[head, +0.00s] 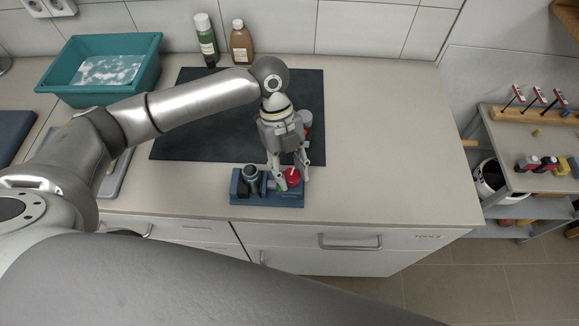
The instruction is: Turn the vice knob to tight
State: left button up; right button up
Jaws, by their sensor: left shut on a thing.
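The vice (268,201) is a small blue block at the front edge of the counter, below the dark mat. A red knob (293,176) with a small white mark sits on its right part. A dark cylinder with a light ring (250,173) stands upright on the vice's left part. My left gripper (291,182) reaches down from above, with its fingers on both sides of the red knob, shut on it. A small green patch shows by the left finger. The fingers hide part of the knob and the vice. My right gripper is not in view.
A dark mat (190,128) lies behind the vice. A teal basin (75,92), a green bottle (207,45) and a brown bottle (241,45) stand at the back. The counter right of the vice is clear. A tool cart (520,180) stands at the far right.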

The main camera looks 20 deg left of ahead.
pick_arm(q)
jog(key=shift+m+g+y, duration=0.3)
jog(key=shift+m+y, duration=0.1)
jog(key=shift+m, duration=0.9)
jog(key=shift+o, duration=0.2)
jog(key=o, duration=1)
jog(key=v, duration=1.2)
jog(key=shift+w+d, duration=0.1)
